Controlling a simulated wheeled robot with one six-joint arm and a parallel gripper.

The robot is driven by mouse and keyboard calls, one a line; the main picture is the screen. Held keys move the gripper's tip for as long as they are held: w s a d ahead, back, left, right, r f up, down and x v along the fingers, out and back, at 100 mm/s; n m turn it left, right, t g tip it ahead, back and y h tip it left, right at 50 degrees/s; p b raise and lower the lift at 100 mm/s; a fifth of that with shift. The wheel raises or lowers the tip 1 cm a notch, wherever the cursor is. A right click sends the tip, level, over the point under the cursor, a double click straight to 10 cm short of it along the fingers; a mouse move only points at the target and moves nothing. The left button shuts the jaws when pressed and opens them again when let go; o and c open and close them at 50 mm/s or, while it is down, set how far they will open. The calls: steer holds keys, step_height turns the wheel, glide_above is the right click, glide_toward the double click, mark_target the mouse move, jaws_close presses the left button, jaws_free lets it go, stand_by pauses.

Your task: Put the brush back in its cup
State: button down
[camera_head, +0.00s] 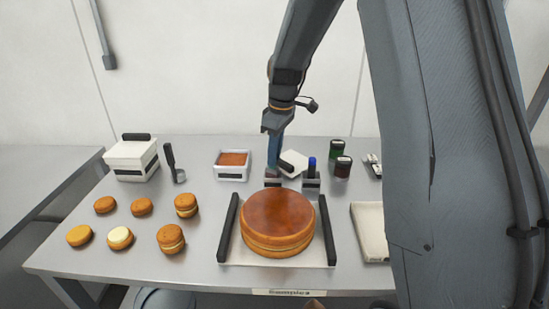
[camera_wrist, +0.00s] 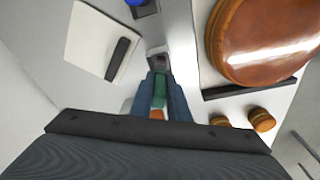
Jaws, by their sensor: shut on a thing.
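My gripper (camera_head: 274,163) points down behind the large round cake, and its blue fingers are shut on the brush. In the wrist view the brush (camera_wrist: 159,88) shows as a green piece between the fingertips. Its lower end is hard to make out. A small grey cup (camera_head: 272,183) stands right below the fingertips in the head view. It also shows just beyond them in the wrist view (camera_wrist: 157,62). I cannot tell whether the brush tip is inside the cup. A second grey cup (camera_head: 311,184) with a blue-topped item (camera_head: 312,163) stands close to its right.
The brown-topped cake (camera_head: 278,220) sits on a white board with dark side bars, in front. A white tub with orange filling (camera_head: 232,165) is left of the gripper. A white block (camera_head: 293,163) lies behind the cups, dark jars (camera_head: 342,168) right. Several small rounds are front left.

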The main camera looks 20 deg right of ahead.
steer(key=shift+f, duration=0.8)
steer(key=shift+f, duration=0.1)
steer(key=c, duration=1.7)
jaws_free()
steer(key=r+b, duration=0.1)
steer(key=r, duration=0.3)
steer(key=r+b, duration=0.1)
steer(key=r, duration=0.3)
steer(key=s+d+r+b, duration=0.1)
steer(key=r, duration=0.3)
steer(key=shift+s, duration=0.1)
